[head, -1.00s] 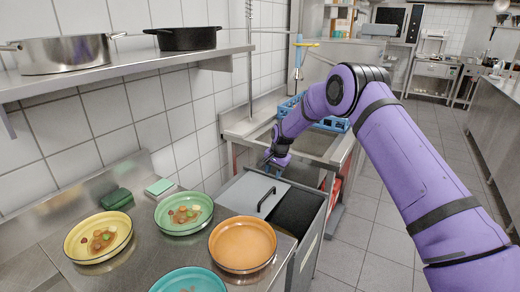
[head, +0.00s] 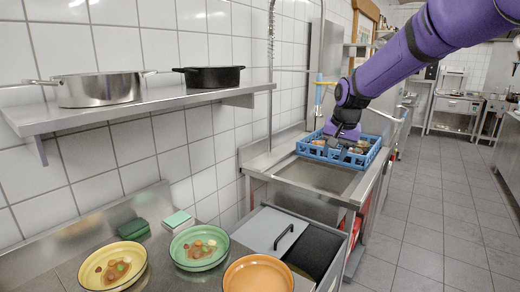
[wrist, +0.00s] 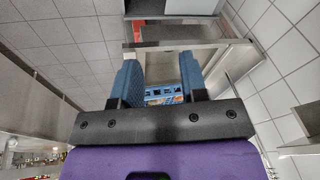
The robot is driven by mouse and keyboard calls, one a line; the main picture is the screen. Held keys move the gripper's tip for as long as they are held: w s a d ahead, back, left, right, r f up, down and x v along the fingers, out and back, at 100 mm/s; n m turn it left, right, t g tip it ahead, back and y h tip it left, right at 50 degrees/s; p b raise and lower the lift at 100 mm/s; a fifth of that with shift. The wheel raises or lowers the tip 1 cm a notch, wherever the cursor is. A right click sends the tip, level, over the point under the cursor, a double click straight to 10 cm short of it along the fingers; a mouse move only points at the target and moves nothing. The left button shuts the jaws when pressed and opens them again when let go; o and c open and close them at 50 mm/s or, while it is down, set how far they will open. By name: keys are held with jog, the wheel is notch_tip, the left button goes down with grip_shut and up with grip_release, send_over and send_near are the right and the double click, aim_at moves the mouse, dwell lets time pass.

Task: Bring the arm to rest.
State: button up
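My purple arm comes in from the top right of the head view. My gripper (head: 342,134) hangs over the blue crate at the sink, its fingers hardly visible there. In the wrist view my gripper (wrist: 160,78) has its two blue fingers spread wide, with nothing held between them. Part of the blue crate (wrist: 158,92) shows beyond the gap. Whether the gripper touches anything in the crate cannot be told.
The blue crate (head: 318,151) holds several items above the sink counter (head: 262,163). An open-topped bin (head: 314,247) stands in front. A green bowl (head: 176,253), a yellow bowl (head: 90,280) and an orange bowl (head: 258,277) sit on the near counter. Pots stand on the wall shelf (head: 165,106). The floor at right is clear.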

jog(key=s+d+r+n, duration=0.1)
jog(key=s+d+r, duration=0.15)
jog(key=s, duration=0.45)
jog(key=s+d+r+t, duration=0.1)
jog(key=s+r, duration=0.3)
jog(key=s, duration=0.2)
jog(key=s+d+r+n, duration=0.1)
jog(key=s+d+r, duration=0.15)
jog(key=s, duration=0.45)
jog(key=s+d+f+n, duration=0.1)
jog(key=s, duration=0.9)
jog(key=s+d+f+t+h, duration=0.1)
jog(key=s+d, duration=0.1)
jog(key=s, duration=0.7)
jog(key=shift+s+n, duration=0.35)
jog(key=shift+n, duration=0.05)
